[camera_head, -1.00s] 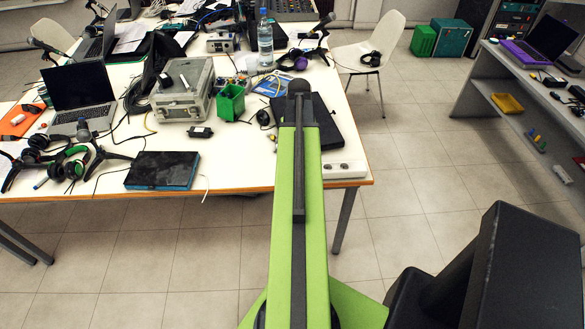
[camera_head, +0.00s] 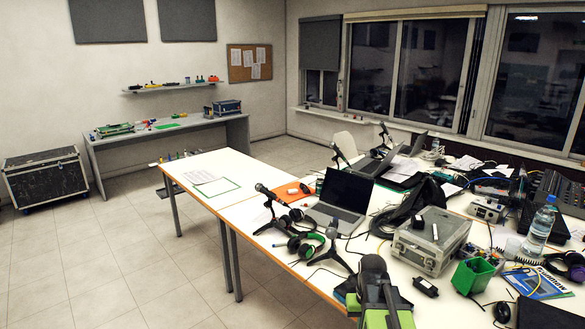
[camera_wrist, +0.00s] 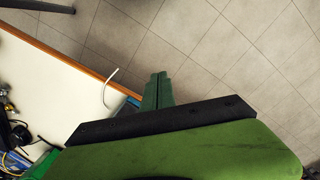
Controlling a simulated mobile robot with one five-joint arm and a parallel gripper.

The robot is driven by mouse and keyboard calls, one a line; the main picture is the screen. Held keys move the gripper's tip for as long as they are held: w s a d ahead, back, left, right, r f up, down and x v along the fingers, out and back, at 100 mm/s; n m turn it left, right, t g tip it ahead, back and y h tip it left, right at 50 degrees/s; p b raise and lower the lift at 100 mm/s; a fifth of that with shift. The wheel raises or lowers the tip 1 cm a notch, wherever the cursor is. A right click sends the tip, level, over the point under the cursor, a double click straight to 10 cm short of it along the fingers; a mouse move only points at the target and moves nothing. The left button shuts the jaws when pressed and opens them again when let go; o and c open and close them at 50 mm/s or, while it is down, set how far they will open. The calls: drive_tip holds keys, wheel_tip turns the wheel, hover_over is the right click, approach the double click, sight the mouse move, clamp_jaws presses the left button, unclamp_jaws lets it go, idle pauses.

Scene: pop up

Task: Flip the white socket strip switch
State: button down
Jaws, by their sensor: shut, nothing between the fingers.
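The white socket strip is not in view in either current picture. My gripper (camera_wrist: 158,90) shows in the wrist view as two green fingers held together, shut and empty. The fingers point past the wooden edge of the white table (camera_wrist: 57,95), with floor tiles behind their tips. A thin white cable (camera_wrist: 108,88) lies on the table to the left of the fingers. In the head view my arm rises at the bottom edge, and its fingers cannot be made out there.
Headphones and microphones crowd the near edge. The floor (camera_head: 130,265) at the left is clear.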

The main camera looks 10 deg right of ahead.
drive_tip(key=s+a+n, duration=0.1)
drive_tip(key=s+a, duration=0.1)
drive_tip(key=a, duration=1)
drive_tip(key=shift+s+n, duration=0.3)
